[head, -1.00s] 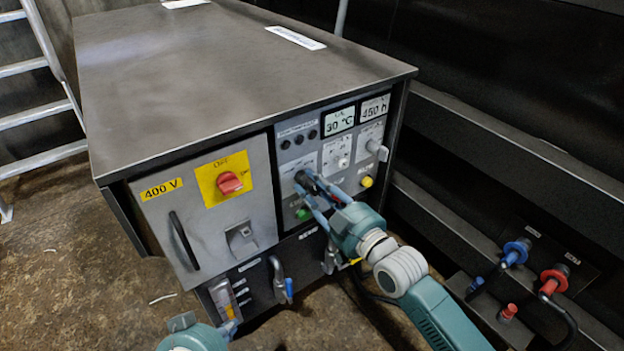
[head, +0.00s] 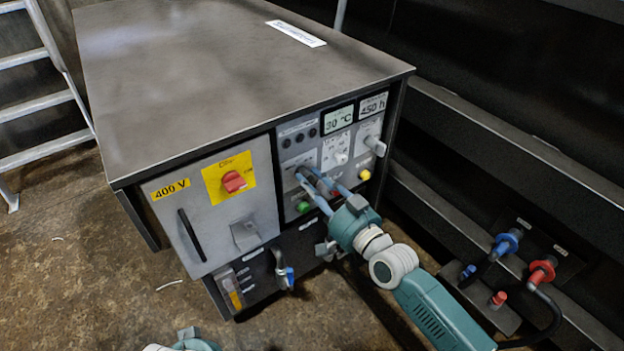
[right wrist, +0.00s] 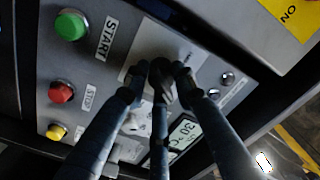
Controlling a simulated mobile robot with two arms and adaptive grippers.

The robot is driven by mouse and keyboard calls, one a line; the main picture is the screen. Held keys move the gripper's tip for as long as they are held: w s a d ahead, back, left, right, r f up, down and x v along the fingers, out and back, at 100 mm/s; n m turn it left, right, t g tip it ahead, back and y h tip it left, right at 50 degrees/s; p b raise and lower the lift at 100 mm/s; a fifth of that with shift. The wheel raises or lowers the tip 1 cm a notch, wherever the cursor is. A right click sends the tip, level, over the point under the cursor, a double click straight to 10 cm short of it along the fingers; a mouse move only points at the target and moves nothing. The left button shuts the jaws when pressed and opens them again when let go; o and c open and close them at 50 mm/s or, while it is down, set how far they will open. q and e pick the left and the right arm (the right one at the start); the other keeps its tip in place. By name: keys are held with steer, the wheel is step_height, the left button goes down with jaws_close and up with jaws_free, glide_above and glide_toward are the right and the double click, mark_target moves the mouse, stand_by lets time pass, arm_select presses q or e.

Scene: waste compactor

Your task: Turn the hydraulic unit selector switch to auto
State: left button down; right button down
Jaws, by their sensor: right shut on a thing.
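The hydraulic unit is a grey metal cabinet (head: 250,70) with a control panel on its front right. My right gripper (head: 317,179) is at the panel's lower left plate, above the green button (head: 303,207). In the right wrist view its fingers (right wrist: 160,78) are closed around a dark selector knob (right wrist: 161,70) on a light plate (right wrist: 148,47). The fingers hide most of the knob, so its pointing direction and the small labels cannot be read. My left gripper (head: 186,343) shows only in part at the bottom edge of the head view; its fingers cannot be made out.
A red main switch (head: 233,181) on a yellow plate is left of the panel. A white knob (head: 341,158), a grey knob (head: 374,143) and a yellow button (head: 364,175) are close on the right. Blue (head: 506,243) and red (head: 541,272) hose couplings stand at the right.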

arm_select(q)
steer(key=shift+w+f, duration=0.1)
steer(key=shift+f, duration=0.55)
arm_select(e)
steer(key=shift+w+d+m, duration=0.2)
steer(key=shift+d+m, duration=0.1)
steer(key=shift+m, duration=0.8)
arm_select(q)
steer(key=shift+f, duration=0.1)
arm_select(e)
steer(key=shift+f, duration=0.2)
steer(key=c, duration=1.8)
jaws_free()
steer(key=shift+o, duration=0.8)
arm_select(q)
steer(key=shift+d, duration=0.1)
steer(key=shift+w, duration=0.15)
arm_select(e)
steer(key=shift+s+a, duration=0.1)
steer(key=shift+s, duration=0.05)
steer(key=shift+s, duration=0.2)
steer(key=v, duration=1.1)
steer(key=shift+d, duration=0.3)
